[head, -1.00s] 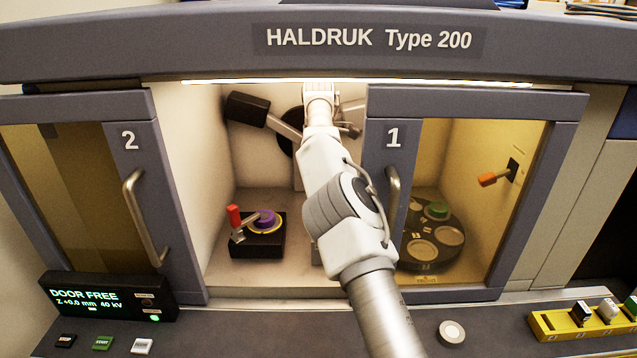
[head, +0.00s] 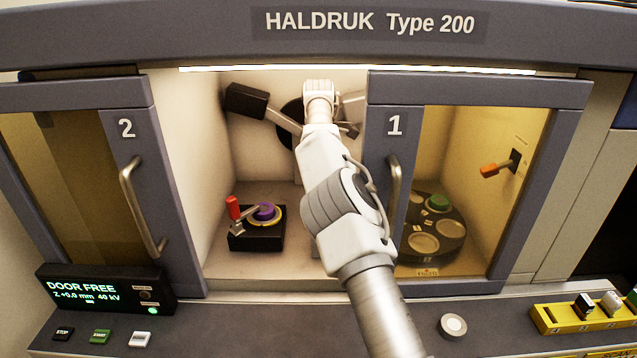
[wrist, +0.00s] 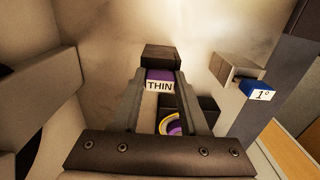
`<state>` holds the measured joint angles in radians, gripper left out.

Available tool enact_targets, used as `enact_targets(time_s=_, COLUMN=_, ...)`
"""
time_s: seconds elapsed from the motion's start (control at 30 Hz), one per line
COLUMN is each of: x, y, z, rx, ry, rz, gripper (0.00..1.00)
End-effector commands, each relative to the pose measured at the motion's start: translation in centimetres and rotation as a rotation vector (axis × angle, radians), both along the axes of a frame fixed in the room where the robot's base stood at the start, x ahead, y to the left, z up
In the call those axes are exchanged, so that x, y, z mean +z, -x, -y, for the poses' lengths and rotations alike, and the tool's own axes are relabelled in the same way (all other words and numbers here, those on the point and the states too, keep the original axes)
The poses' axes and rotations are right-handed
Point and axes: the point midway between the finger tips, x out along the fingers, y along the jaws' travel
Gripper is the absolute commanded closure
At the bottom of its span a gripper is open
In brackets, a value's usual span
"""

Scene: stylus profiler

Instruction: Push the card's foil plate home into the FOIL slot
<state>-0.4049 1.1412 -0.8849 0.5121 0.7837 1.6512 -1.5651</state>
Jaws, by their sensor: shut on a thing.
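In the wrist view my gripper (wrist: 159,78) is shut on a purple piece (wrist: 159,75) with a white label reading THIN. The piece sits between the two fingers. Its far end meets or lies just before a dark block (wrist: 160,54); I cannot tell how far it is in. No FOIL marking is readable. To the right, a blue piece (wrist: 258,87) labelled 1° stands in a pale holder (wrist: 236,68). In the head view my own arm reaches into the open middle of the chamber and hides my gripper and the piece.
A black stage (head: 257,240) with a purple disc, yellow ring and red-handled lever (head: 233,208) stands left of my arm. Door 1 (head: 394,230) is close on the right, with a dark carousel (head: 430,243) behind its pane. Door 2 (head: 133,200) is on the left.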

Motion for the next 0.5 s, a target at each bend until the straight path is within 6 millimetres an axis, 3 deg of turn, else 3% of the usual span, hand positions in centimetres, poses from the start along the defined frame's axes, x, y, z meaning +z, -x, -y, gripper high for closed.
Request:
enact_targets(time_s=0.13, x=-0.08, y=0.03, z=-0.01, rx=0.000, ry=0.000, rz=-0.002, gripper=1.00)
enact_targets(time_s=0.17, x=-0.08, y=0.03, z=-0.01, rx=0.000, ry=0.000, rz=-0.002, gripper=0.51)
enact_targets(time_s=0.3, x=-0.07, y=0.03, z=-0.01, rx=0.000, ry=0.000, rz=-0.002, gripper=0.26)
enact_targets(time_s=0.33, x=-0.07, y=0.03, z=-0.01, rx=0.000, ry=0.000, rz=-0.002, gripper=0.21)
enact_targets(time_s=0.5, x=-0.05, y=0.02, z=0.00, rx=0.000, ry=0.000, rz=-0.001, gripper=0.21)
